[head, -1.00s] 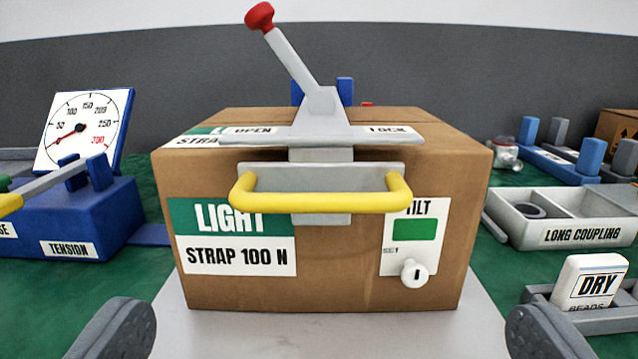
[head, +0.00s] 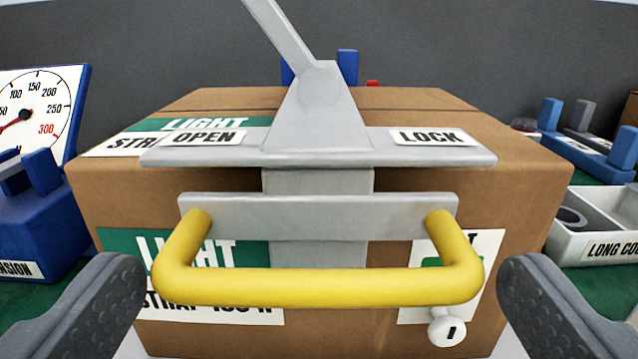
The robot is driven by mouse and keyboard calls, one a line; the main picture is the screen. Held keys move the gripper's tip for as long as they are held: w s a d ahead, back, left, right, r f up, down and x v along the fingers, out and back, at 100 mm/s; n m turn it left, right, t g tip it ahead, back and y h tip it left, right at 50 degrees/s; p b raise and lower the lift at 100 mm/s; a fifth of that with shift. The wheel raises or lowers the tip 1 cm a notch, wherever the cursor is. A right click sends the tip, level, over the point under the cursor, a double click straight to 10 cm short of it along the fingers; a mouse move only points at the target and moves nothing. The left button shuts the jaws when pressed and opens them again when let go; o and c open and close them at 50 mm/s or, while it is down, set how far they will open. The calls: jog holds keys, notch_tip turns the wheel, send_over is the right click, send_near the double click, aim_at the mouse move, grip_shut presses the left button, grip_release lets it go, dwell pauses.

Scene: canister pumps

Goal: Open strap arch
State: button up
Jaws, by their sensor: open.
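The strap arch is a grey metal bracket over the front top edge of a brown cardboard box (head: 100,215). It has a grey plate (head: 255,157) labelled OPEN on the left and LOCK on the right. A grey lever (head: 285,38) rises from it and leans left toward OPEN; its top is out of view. A yellow handle (head: 318,287) sticks out from the bracket's front. My gripper (head: 322,295) is open and empty, its fingers spread on either side of the handle, apart from it.
A tension gauge (head: 38,110) and blue block (head: 30,215) stand at left. A grey tray labelled LONG COUPLING (head: 580,240) and blue pegs (head: 548,115) stand at right. A white knob (head: 447,328) sits low on the box front.

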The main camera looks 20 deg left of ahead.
aim_at(319, 126)
jog(key=shift+x, duration=2)
jog(key=shift+a+r, duration=0.1)
